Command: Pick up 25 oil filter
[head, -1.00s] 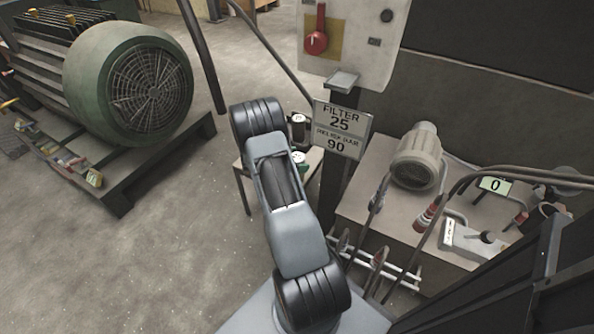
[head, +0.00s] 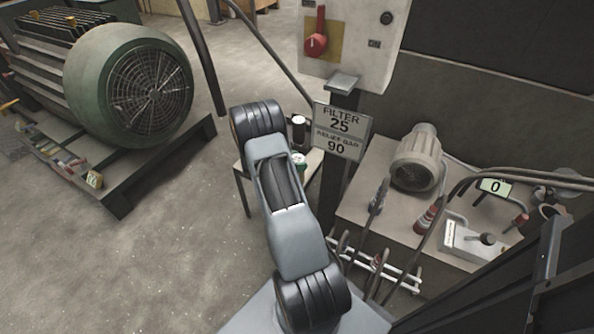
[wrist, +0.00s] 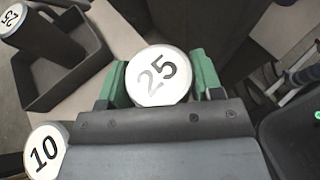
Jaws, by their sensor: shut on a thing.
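My gripper (wrist: 160,82) shows in the wrist view with its two green fingers on either side of an oil filter with a round white top marked 25 (wrist: 158,74). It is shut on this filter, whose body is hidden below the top. In the head view my arm hides most of the gripper. A second filter marked 25 (wrist: 40,35), dark with a white top, is at a dark tray at the upper left of the wrist view. A filter marked 10 (wrist: 45,148) stands at the lower left, close beside the gripper.
The dark open tray (wrist: 62,88) lies left of the gripper. A sign post (head: 340,132) reading FILTER 25 stands right of the small table (head: 243,180). A bench with a pump (head: 416,160) and hoses is farther right; a big green motor (head: 130,85) is at left.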

